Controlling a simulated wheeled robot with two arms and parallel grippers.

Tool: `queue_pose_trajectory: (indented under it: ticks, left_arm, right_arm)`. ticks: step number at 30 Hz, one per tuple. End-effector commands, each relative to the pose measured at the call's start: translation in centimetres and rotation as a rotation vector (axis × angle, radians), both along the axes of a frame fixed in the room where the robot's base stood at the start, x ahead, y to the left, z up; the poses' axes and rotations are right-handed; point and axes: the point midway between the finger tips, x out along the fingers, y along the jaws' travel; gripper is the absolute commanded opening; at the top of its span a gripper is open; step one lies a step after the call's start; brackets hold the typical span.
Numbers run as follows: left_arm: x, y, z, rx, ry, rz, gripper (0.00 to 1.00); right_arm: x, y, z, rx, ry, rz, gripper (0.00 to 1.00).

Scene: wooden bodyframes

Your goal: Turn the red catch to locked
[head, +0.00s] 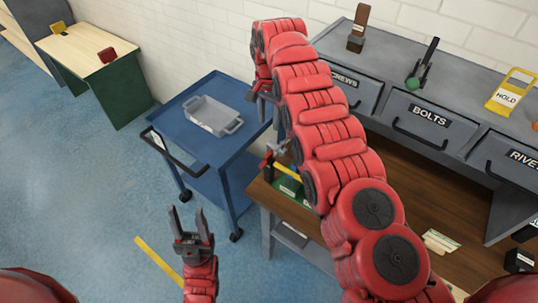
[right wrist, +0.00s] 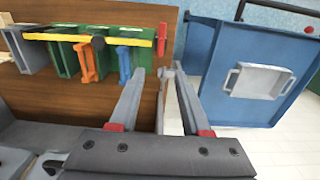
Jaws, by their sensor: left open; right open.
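The red catch (right wrist: 162,40) is a small upright red piece at the right end of a yellow bar (right wrist: 60,37) in the right wrist view. In the head view my right arm hides part of the bar. My left gripper (head: 187,212) is open and empty above the floor, away from the bench.
A blue cart (head: 187,147) with a grey tray (head: 213,117) stands left of the bench. Grey drawers (head: 425,115) line the back of the wooden bench (head: 403,182). A green table (head: 115,92) stands far left. The blue floor at left is mostly free.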

Motion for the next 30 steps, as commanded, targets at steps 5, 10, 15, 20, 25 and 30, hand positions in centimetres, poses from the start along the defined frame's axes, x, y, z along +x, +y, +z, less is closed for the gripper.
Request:
queue_pose_trajectory:
  ticks: [5,10,15,20,25,30]
  left_arm:
    - [0.0,0.0,-3.1,0.000,0.000,0.000,0.50]
    - [0.0,0.0,-6.7,0.000,0.000,0.000,0.50]
    - [0.0,0.0,-9.9,0.000,0.000,0.000,0.50]
    - [0.0,0.0,-11.3,0.000,0.000,0.000,0.50]
    - [0.0,0.0,-9.7,0.000,0.000,0.000,0.50]
    - [0.0,0.0,-9.8,0.000,0.000,0.000,0.50]
  right_arm:
    - [0.1,0.0,-4.6,0.000,-0.001,0.000,0.47]
    - [0.1,0.0,-8.0,0.001,-0.003,0.001,0.47]
    - [0.1,0.0,-11.0,0.000,-0.003,0.000,0.47]
    - [0.1,0.0,-12.9,0.000,-0.003,0.000,0.47]
    - [0.2,0.0,-14.6,0.000,-0.003,0.000,0.47]
    - [0.2,0.0,-15.0,0.001,-0.004,0.001,0.47]
